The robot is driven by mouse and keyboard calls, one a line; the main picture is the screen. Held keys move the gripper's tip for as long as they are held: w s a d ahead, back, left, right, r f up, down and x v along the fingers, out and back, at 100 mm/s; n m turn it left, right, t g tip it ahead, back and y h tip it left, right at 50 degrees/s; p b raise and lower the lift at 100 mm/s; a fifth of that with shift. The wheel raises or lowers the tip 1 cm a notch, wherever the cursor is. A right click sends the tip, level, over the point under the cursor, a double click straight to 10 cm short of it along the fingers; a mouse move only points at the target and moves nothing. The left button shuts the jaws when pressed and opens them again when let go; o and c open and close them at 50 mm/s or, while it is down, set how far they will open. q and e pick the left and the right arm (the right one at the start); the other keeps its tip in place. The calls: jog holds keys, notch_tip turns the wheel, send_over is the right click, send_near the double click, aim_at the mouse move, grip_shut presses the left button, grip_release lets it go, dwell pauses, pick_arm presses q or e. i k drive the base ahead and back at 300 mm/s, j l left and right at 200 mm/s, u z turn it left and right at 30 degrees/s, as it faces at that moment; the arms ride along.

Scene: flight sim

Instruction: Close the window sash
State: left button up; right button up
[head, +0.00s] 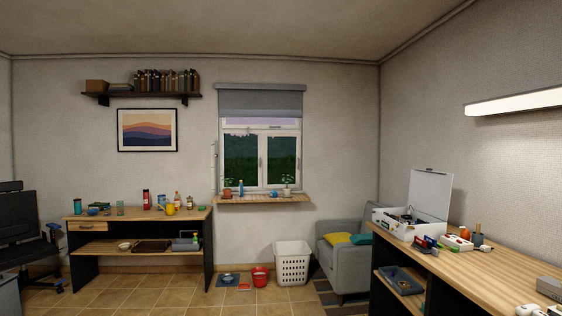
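The window (262,133) is in the far wall, with a white frame and two tall lower panes showing dark trees. A narrow white upright piece (213,168) stands just left of the frame. It looks like a sash swung open and seen nearly edge-on, but it is too small to be sure. A grey blind (260,103) covers the top of the window. Neither of my grippers is in view.
A wooden sill (264,199) under the window holds plants, a blue bottle and a blue can. A desk (140,217) stands at left, a white basket (292,264) and grey armchair (350,265) at right. Bowls and a red bucket (260,277) sit on the floor below.

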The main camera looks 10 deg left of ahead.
aim_at(265, 135)
jog(key=i+u, duration=0.15)
jog(key=i, duration=4.35)
